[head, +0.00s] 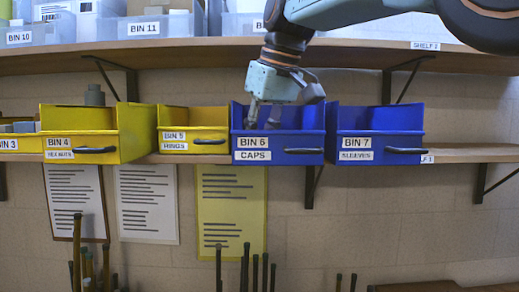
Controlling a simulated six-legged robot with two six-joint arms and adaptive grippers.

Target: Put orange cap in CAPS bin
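The CAPS bin (278,143) is a blue bin labelled BIN 6 on the lower shelf. My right gripper (263,118) comes down from the upper right, and its fingers point down into the bin's opening. The two fingertips look apart, with nothing visible between them. The orange cap is not visible; the bin's floor is hidden behind its front wall. My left gripper is not in view.
Blue BIN 7 (375,140) for sleeves stands right of the CAPS bin. Yellow BIN 5 (193,131) and BIN 4 (98,134) stand to the left. The upper shelf (190,57) runs close above, behind my arm. The lower shelf (475,152) is clear at right.

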